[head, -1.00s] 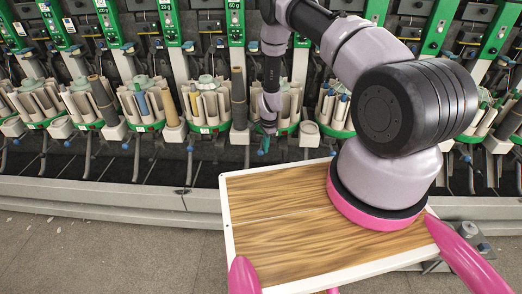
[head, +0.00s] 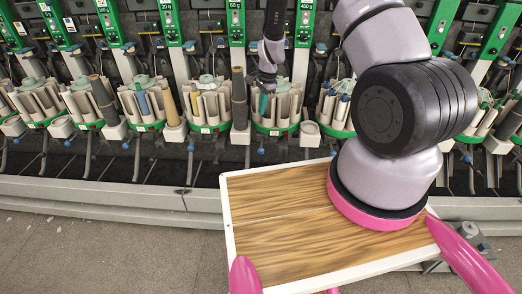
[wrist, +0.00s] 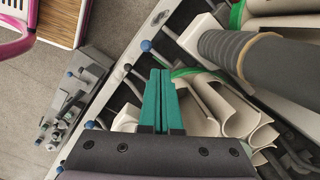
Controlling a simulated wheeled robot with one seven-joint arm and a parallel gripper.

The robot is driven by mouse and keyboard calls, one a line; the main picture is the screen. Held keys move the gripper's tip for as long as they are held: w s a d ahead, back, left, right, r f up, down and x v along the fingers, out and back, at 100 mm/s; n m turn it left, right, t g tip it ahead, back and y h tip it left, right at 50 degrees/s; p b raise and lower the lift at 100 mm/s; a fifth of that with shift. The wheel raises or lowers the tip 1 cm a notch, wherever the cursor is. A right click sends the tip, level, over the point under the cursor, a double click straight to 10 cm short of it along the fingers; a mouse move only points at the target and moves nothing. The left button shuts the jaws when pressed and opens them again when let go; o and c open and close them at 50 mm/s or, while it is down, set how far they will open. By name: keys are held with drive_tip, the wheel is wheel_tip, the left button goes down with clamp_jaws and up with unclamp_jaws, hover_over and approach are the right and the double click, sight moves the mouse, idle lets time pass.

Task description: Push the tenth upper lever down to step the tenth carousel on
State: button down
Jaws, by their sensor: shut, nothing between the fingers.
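My gripper (head: 263,103) is shut and empty, its teal fingertips pressed together. In the head view it appears in front of the upper part of a carousel (head: 275,131) with beige holders and a green rim. In the wrist view the shut fingertips (wrist: 159,75) point along the machine front, beside the beige holders (wrist: 215,102). Blue-tipped levers show below the carousels, one of them a blue knob (wrist: 146,45) just beyond the fingertips. I cannot tell which lever is the tenth upper one, nor whether the fingers touch anything.
A grey cone tube (head: 239,98) stands left of this carousel and looms large in the wrist view (wrist: 225,50). Similar carousels line the machine on both sides. A pale rail (head: 110,193) runs along its foot. My wood-topped base lies in front.

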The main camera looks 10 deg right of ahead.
wheel_tip(320, 180, up, 13)
drive_tip(key=n+t, duration=0.1)
drive_tip(key=shift+s+d+n, duration=0.15)
drive_tip(key=shift+d+n, duration=0.1)
drive_tip(key=shift+n, duration=0.05)
drive_tip(key=shift+r, duration=0.1)
drive_tip(key=s+d+r+n+t, duration=0.1)
drive_tip(key=s+r, duration=0.3)
drive_tip(key=r, duration=0.4)
drive_tip(key=s+d+r+n+t+y, duration=0.15)
drive_tip(key=s+r, duration=0.25)
drive_tip(key=r, duration=0.4)
drive_tip(key=s+r+n+h, duration=0.15)
drive_tip(key=s+r, duration=0.25)
drive_tip(key=r, duration=0.4)
drive_tip(key=s+d+r+n+t, duration=0.1)
drive_tip(key=s+r, duration=0.3)
drive_tip(key=s, duration=0.5)
drive_tip(key=s+d+r+n+t, duration=0.2)
drive_tip(key=s+r, duration=0.3)
drive_tip(key=s, duration=0.5)
drive_tip(key=shift+n, duration=0.7)
idle(1.6)
